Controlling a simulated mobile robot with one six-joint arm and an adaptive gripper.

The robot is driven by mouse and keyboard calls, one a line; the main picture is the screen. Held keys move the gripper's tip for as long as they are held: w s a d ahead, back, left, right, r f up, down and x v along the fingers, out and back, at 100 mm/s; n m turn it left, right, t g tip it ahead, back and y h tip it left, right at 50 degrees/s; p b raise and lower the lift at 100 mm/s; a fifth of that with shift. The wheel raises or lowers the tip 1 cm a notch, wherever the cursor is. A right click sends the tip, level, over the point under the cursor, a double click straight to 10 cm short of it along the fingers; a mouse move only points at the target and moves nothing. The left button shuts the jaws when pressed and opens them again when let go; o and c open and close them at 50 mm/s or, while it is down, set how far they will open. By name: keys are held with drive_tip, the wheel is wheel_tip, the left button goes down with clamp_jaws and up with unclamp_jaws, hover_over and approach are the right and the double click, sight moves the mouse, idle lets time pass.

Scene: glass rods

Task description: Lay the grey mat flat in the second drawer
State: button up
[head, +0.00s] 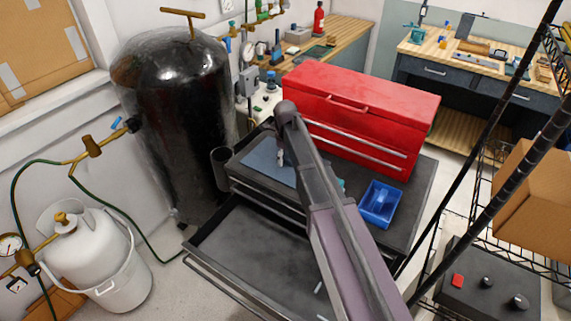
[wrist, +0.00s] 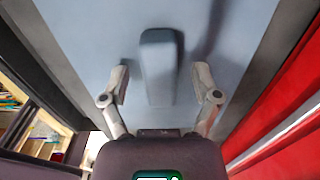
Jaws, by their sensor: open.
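The grey-blue mat (head: 258,160) lies flat on the cart top (head: 415,195), left of the red toolbox. In the wrist view the mat (wrist: 90,45) fills the middle, with a raised tab (wrist: 160,65) of the same colour. My gripper (wrist: 161,83) is open, one finger on each side of the tab, with gaps at both sides. In the head view my gripper (head: 281,157) is over the mat, partly hidden by my arm. An open drawer (head: 250,245) extends below a closed upper drawer front; its right part is hidden by my arm.
The red toolbox (head: 360,110) stands close to the right of the mat. A blue tray (head: 380,205) sits on the cart's front right. A black tank (head: 180,110) stands close on the left. A small pale object (head: 319,287) shows in the drawer beside my arm.

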sight(285, 156)
idle(0.4)
clamp_jaws()
drive_tip(key=shift+r, duration=0.25)
wheel_tip(285, 156, up, 10)
drive_tip(key=p, duration=1)
drive_tip(key=shift+f, duration=0.2)
idle(0.5)
